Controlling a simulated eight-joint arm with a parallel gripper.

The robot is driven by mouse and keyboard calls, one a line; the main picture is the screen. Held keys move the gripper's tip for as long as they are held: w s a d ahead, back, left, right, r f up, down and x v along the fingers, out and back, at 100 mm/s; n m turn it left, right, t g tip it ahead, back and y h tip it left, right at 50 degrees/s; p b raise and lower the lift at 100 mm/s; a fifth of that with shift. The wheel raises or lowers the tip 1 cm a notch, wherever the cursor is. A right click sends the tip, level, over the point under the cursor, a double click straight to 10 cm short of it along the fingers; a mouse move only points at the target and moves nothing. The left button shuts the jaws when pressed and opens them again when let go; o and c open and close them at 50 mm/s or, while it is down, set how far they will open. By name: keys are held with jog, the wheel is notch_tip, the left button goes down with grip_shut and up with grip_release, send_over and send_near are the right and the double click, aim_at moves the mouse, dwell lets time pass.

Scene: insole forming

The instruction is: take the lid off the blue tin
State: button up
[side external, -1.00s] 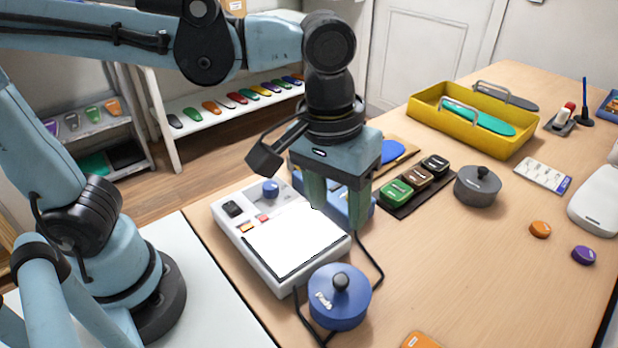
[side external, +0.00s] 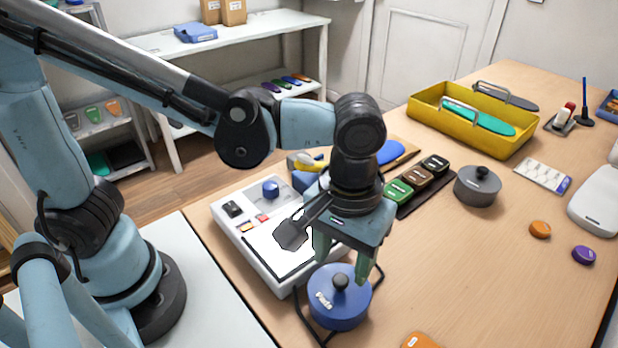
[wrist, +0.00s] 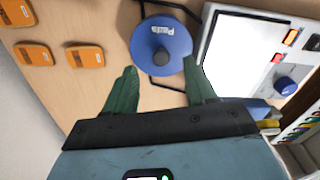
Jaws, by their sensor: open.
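The blue tin (side external: 335,314) stands on the table in front of the white machine, with its blue lid (side external: 322,283) on and a dark round knob (side external: 340,281) on top. White lettering shows on the tin. My gripper (side external: 340,268) is open and empty, above the tin and slightly behind it. In the wrist view the lid (wrist: 150,35) and knob (wrist: 161,57) lie beyond the fingertips, between the two green fingers (wrist: 160,75) but nearer the right one. The fingers appear apart from the knob.
The white machine (side external: 225,222) with a bright plate is directly behind the tin. A grey lidded pot (side external: 477,190), small coloured tins (side external: 400,190) and a yellow tray (side external: 470,135) stand farther back. Orange pieces (wrist: 85,56) lie nearby.

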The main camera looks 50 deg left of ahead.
aim_at(340, 279)
jog(key=shift+w+a+f, duration=0.1)
jog(key=shift+w+f, duration=0.05)
jog(key=shift+f, duration=2.3)
grip_shut()
